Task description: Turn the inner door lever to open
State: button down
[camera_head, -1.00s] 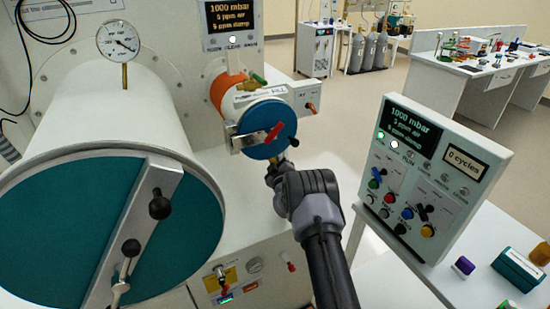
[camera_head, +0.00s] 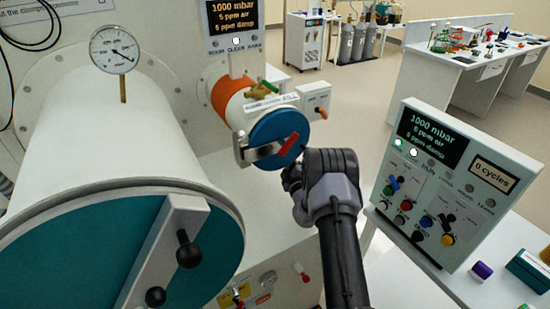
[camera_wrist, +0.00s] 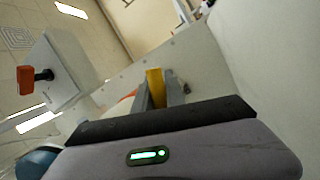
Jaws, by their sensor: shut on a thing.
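My gripper (camera_wrist: 160,90) is shut on a yellow lever (camera_wrist: 154,82), which stands upright between the two grey fingers in the wrist view. The fingertips and the held lever cannot be made out there. I cannot tell from these frames how far the held lever is turned.
A white box with a red handle (camera_head: 319,112) is beside the small chamber; the handle also shows in the wrist view (camera_wrist: 26,80). A large chamber with a teal door (camera_head: 75,260) fills the left. A control panel (camera_head: 455,185) stands close on my arm's right.

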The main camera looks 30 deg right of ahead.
jog(key=shift+r+n, duration=0.45)
jog(key=shift+n, duration=0.25)
jog(key=c, duration=1.4)
grip_release()
jog(key=shift+s+r, duration=0.1)
jog(key=v, duration=0.5)
jog(key=p+v, duration=0.1)
jog(key=v, duration=1.1)
jog(key=shift+s+d+f, duration=0.1)
jog(key=shift+s+f, duration=0.05)
jog(key=shift+f, duration=0.3)
